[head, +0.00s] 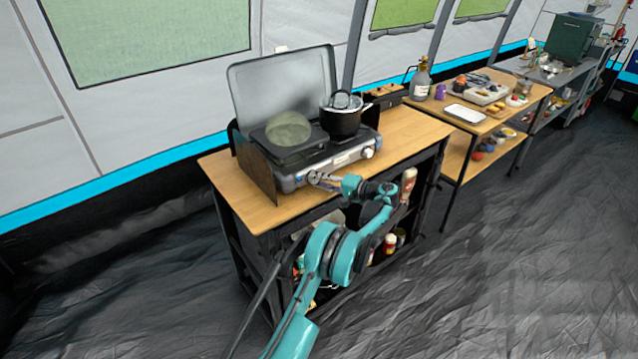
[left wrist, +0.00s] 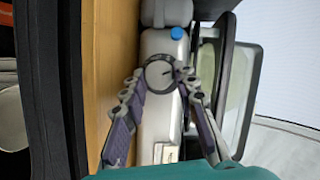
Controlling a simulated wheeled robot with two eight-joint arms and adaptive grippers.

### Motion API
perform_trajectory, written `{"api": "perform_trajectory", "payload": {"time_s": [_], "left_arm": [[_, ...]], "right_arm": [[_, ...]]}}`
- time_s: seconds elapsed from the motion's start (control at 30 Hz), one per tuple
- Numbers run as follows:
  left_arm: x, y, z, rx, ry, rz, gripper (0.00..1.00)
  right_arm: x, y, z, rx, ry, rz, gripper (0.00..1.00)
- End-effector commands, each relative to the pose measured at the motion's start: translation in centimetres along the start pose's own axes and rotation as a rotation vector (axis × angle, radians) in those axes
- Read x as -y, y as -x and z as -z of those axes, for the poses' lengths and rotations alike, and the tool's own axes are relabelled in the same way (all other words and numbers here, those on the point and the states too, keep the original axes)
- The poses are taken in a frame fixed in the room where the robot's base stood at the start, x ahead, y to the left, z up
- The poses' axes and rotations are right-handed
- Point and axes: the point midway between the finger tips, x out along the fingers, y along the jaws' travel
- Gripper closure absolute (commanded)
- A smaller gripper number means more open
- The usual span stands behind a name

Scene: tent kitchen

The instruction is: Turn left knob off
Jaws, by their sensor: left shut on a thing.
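A camping stove (head: 325,165) with a raised lid stands on a wooden table. My left gripper (head: 316,178) is at the left part of the stove's front panel. In the left wrist view, the left knob (left wrist: 160,72) is a round dark-rimmed disc with a pointer line. My left gripper's fingers (left wrist: 160,80) close on it from both sides. In the head view the gripper hides this knob. The right knob (head: 368,152) shows free at the right end of the panel. My right gripper is not in view.
A dark pot (head: 341,120) sits on the right burner, and a round translucent item (head: 288,131) is over the left one. The table (head: 405,130) has bare wood right of the stove. A second table (head: 437,104) with a bottle (head: 420,80) and trays stands farther right.

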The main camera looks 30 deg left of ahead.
Motion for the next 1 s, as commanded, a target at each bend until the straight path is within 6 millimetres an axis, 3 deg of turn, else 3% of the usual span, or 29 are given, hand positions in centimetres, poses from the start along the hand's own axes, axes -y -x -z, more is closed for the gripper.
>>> {"api": "perform_trajectory", "payload": {"time_s": [0.5,1.0], "left_arm": [[-0.5,0.0,0.0,0.018,-0.349,0.148,1.0],[-0.5,0.0,0.0,0.022,-0.438,0.184,1.0]], "right_arm": [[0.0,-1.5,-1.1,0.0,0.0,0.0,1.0],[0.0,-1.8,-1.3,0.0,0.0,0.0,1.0]]}}
